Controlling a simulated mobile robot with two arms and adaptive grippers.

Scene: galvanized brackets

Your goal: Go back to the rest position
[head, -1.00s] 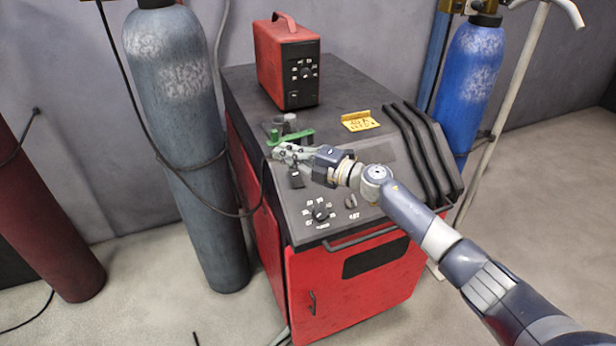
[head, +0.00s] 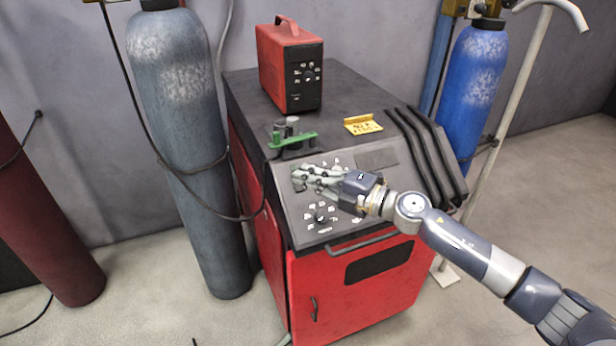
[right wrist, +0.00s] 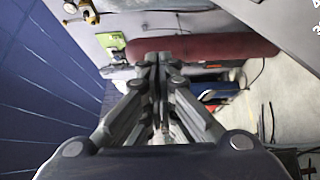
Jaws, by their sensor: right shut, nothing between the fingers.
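My right gripper (head: 298,178) is in front of the sloped control panel of the red machine (head: 345,290) in the head view. Its fingers are shut with nothing between them, and they also show closed together in the right wrist view (right wrist: 158,62). I cannot tell the exact gap between the fingers and the panel. My right arm reaches in from the lower right. My left gripper is not in view.
A green-handled part (head: 293,140) sits on the machine top, beside a yellow tag (head: 362,124) and a red box (head: 290,65). Gas cylinders stand left, grey (head: 188,150) and dark red (head: 50,230), and a blue one (head: 472,85) right. Floor at the lower right is clear.

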